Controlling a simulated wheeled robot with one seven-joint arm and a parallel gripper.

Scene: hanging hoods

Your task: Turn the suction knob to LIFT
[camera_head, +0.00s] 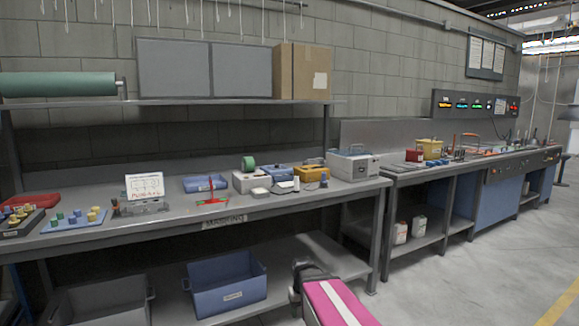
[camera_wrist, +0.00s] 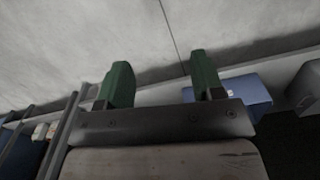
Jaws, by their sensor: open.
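No suction knob or LIFT label can be made out at this size. Small knob-like shapes show on the front panel (camera_head: 520,165) of the far bench at the right in the head view, too small to read. My gripper (camera_wrist: 162,80) shows in the wrist view with its two green fingertips wide apart and nothing between them. It points over bare grey floor, with the bench's lower shelf behind it, well away from the far bench. Part of my magenta arm shows at the bottom of the head view.
The near bench (camera_head: 260,212) carries trays, boxes and a red-and-green tool. A blue bin (camera_head: 228,284) sits on its lower shelf; a blue bin (camera_wrist: 245,92) also shows in the wrist view. A lit display panel (camera_head: 475,104) hangs above the far bench. The floor (camera_head: 470,260) at right is clear.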

